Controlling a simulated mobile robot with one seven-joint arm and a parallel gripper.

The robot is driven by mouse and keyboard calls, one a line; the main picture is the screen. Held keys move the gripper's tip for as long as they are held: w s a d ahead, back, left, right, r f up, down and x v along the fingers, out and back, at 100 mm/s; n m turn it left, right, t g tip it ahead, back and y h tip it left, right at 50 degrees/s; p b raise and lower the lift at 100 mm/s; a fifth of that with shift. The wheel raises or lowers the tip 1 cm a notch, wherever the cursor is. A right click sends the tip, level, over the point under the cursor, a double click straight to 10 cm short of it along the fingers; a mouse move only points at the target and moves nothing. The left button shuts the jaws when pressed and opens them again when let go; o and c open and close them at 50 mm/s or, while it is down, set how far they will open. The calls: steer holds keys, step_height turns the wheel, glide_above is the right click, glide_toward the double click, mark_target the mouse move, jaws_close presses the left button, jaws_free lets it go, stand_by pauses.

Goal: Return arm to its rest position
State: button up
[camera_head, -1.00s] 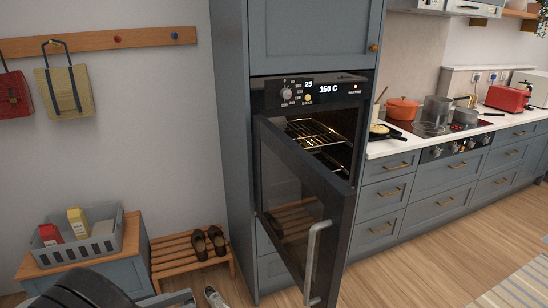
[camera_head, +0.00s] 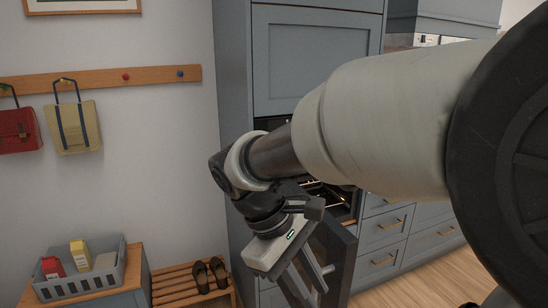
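My arm reaches in from the right and fills much of the view. Its wrist bends down in front of the oven. My gripper (camera_head: 304,284) points down and to the right, beside or in front of the oven door handle in the picture. The lower ends of its fingers run near the bottom edge. I cannot tell whether they are apart, or whether they touch the handle. The oven door (camera_head: 341,252) stands open. Part of the lit oven rack (camera_head: 328,197) shows behind my arm; the control panel is mostly hidden.
A grey crate (camera_head: 85,287) with cartons stands on a low cabinet at the lower left. A slatted shoe rack (camera_head: 180,283) holds dark shoes beside the tall cabinet. Two bags hang from a peg rail (camera_head: 100,80). Drawers (camera_head: 385,243) line the right; my arm hides the worktop.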

steer(key=s+d+r+m+t+y+p, duration=0.3)
steer(key=s+d+r+m+t+y, duration=0.2)
steer(key=m, duration=0.5)
step_height(320, 180, up, 3)
steer(key=s+d+t, duration=0.1)
steer(key=s+d, duration=0.1)
steer(key=shift+d, duration=0.3)
steer(key=shift+c, duration=0.7)
